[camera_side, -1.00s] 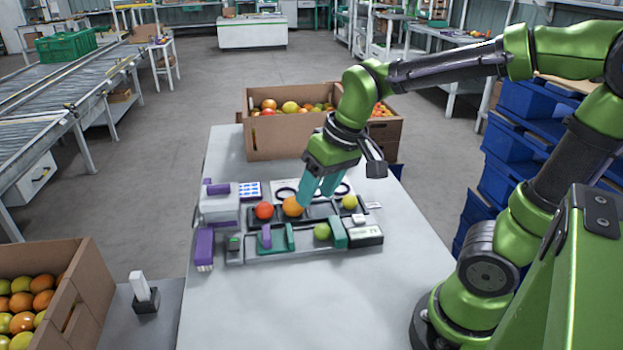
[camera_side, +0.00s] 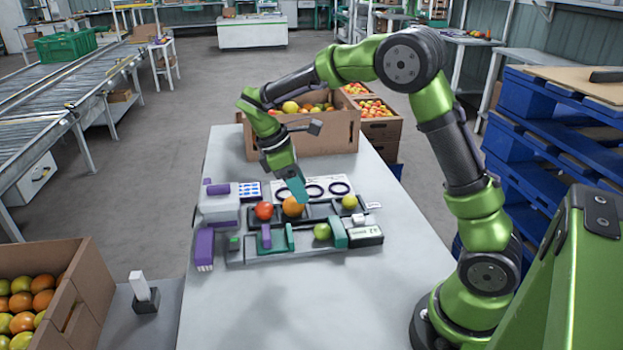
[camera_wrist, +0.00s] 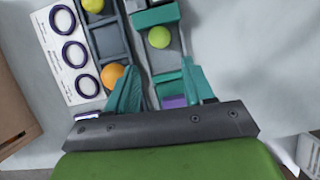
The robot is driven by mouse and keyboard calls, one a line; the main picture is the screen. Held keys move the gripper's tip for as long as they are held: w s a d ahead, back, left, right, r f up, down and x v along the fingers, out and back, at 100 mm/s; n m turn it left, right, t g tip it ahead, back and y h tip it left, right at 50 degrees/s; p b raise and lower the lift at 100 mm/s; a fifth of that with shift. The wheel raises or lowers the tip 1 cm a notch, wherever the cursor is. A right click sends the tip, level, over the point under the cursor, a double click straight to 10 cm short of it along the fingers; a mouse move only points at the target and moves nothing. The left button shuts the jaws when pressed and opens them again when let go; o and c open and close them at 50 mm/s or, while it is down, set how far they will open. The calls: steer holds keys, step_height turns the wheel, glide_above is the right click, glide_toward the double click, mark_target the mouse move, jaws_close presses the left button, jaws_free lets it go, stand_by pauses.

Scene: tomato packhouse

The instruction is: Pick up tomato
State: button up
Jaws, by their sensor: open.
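In the side view a red tomato (camera_side: 264,211), an orange tomato (camera_side: 293,207) and a yellow-green tomato (camera_side: 349,202) sit in a row on a dark tray. A green tomato (camera_side: 322,232) sits nearer the front. My gripper (camera_side: 299,194) is above the tray with its teal fingers by the orange tomato. The wrist view shows the gripper (camera_wrist: 164,78) open and empty. There the orange tomato (camera_wrist: 113,75) lies left of the left finger, which partly hides it, and the green tomato (camera_wrist: 158,37) lies ahead, between the finger lines. The red tomato is out of that view.
A white card with dark rings (camera_side: 340,188) lies behind the tray. A white and purple device (camera_side: 218,205) stands at the left. A cardboard box of tomatoes (camera_side: 300,140) stands behind. The front of the table (camera_side: 300,300) is clear.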

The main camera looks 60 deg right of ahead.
glide_toward(319, 227)
steer(key=x, duration=0.5)
steer(key=shift+s+d+r, duration=0.1)
steer(key=shift+s+d, duration=0.05)
steer(key=shift+x, duration=2.65)
steer(key=c, duration=0.4)
